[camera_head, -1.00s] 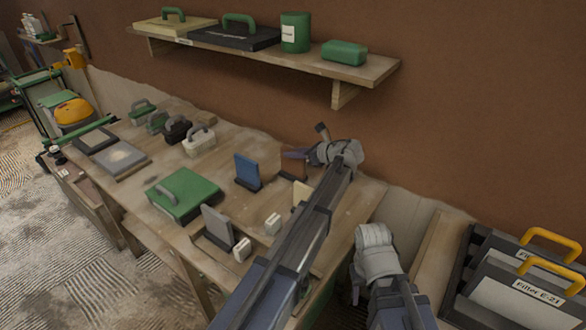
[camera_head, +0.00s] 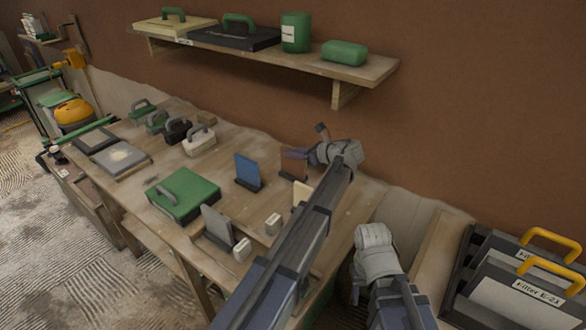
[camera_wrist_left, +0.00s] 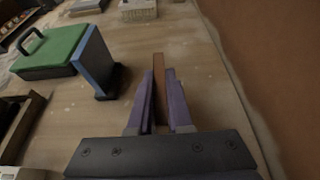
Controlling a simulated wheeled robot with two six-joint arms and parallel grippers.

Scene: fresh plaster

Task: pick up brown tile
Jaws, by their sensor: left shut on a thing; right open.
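The brown tile (camera_wrist_left: 159,95) stands thin and edge-on between the purple fingers of my left gripper (camera_wrist_left: 160,100) in the left wrist view. The fingers are closed on both of its faces. In the head view, my left gripper (camera_head: 297,154) is over the back right of the workbench, by the wall.
A blue tile (camera_head: 247,171) and a grey tile (camera_head: 217,224) stand upright in dark holders on the workbench (camera_head: 150,187). A green case (camera_head: 184,193) lies nearby. Small white blocks (camera_head: 273,223) stand near my left arm. A wooden shelf (camera_head: 350,73) overhangs the back.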

